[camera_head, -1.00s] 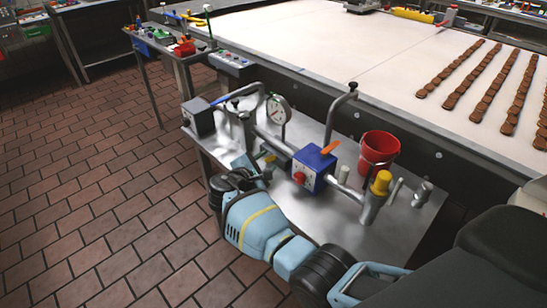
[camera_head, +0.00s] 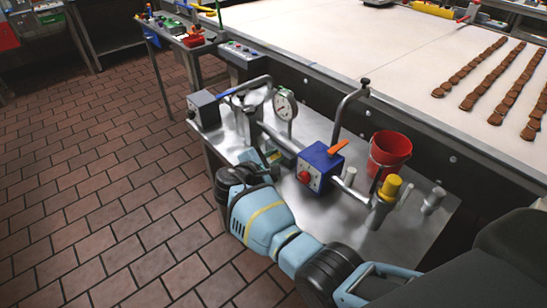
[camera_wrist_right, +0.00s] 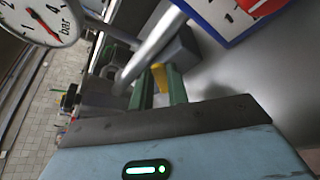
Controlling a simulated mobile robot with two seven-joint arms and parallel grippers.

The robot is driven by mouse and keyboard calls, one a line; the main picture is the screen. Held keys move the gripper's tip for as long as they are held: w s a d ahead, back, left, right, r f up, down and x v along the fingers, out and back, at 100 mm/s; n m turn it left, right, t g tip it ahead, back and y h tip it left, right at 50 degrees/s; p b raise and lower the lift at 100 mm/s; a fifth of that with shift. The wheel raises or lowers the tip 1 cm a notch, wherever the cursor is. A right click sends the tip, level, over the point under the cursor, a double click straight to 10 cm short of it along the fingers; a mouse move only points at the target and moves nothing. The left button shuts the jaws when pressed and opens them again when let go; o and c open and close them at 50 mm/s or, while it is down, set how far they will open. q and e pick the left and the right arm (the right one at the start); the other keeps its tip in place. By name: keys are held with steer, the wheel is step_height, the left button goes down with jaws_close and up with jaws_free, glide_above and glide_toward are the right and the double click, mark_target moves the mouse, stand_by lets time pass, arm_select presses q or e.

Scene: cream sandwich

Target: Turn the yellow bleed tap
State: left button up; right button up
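The yellow bleed tap (camera_wrist_right: 160,77) shows in the right wrist view as a small yellow piece between the green fingers of my right gripper (camera_wrist_right: 159,85). The fingers stand close together, with the yellow filling the narrow gap between their ends; I see no space beside it. In the head view my right gripper (camera_head: 262,158) is low at the near side of the pipework, left of the blue box; the tap is mostly hidden there. My left gripper is not in view.
Pipes with a pressure gauge (camera_head: 284,104), a blue box (camera_head: 319,166) with an orange lever (camera_head: 338,147) and a yellow-capped post (camera_head: 391,187) stand on a metal table (camera_head: 340,220). A red bucket (camera_head: 389,152) stands behind. A conveyor (camera_head: 330,50) lies beyond.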

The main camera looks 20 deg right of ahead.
jaws_close()
steer(key=shift+s+d+f+m+t+b, duration=0.15)
steer(key=shift+s+f+m+t+b, duration=0.25)
steer(key=shift+m, duration=0.4)
steer(key=shift+f+m+t, duration=0.1)
steer(key=shift+m+t, duration=0.2)
steer(key=o, duration=0.6)
jaws_free()
steer(key=shift+v, duration=3.9)
